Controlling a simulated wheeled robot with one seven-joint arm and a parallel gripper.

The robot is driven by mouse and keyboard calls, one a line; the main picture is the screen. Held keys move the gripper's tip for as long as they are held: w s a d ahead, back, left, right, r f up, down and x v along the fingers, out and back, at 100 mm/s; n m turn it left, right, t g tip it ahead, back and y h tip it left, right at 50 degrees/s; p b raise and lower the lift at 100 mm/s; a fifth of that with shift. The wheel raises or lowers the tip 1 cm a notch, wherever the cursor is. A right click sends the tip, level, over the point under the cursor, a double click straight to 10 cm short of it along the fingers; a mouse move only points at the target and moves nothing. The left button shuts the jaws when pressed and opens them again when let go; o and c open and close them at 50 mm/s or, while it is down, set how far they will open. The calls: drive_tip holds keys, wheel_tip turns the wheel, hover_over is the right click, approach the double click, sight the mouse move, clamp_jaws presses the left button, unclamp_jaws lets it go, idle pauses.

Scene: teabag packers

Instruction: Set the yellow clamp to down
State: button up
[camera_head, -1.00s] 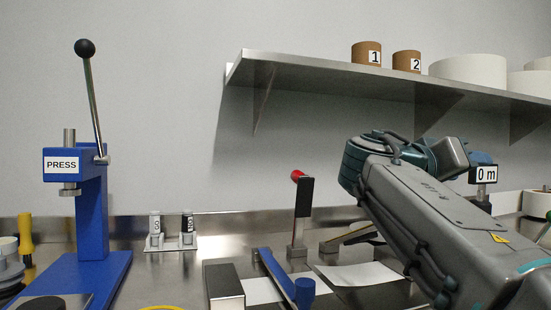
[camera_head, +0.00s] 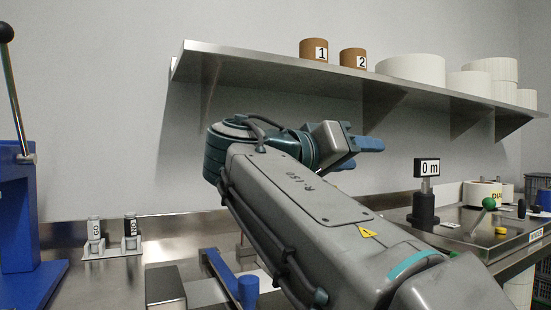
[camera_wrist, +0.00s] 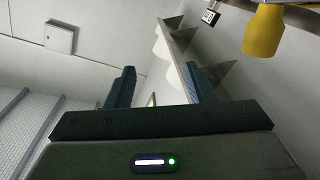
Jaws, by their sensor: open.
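No thing in view is surely the yellow clamp. A yellow rounded part (camera_wrist: 264,32) shows at the upper right of the wrist view, cut by the top edge; I cannot tell if it is the clamp. My gripper (camera_head: 366,153) is open and empty, in the air in front of the shelf. Its blue fingers also show apart in the wrist view (camera_wrist: 161,88), with nothing between them.
The steel shelf (camera_head: 270,75) holds rolls above my arm. The blue press (camera_head: 18,190) stands left, and two small labelled holders (camera_head: 112,248) sit on the bench. The 0 m display (camera_head: 427,168) and a green-knobbed lever (camera_head: 488,204) are right. My arm hides much of the bench.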

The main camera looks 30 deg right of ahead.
drive_tip(key=a, duration=0.7)
drive_tip(key=shift+f, duration=0.15)
idle(0.5)
idle(0.3)
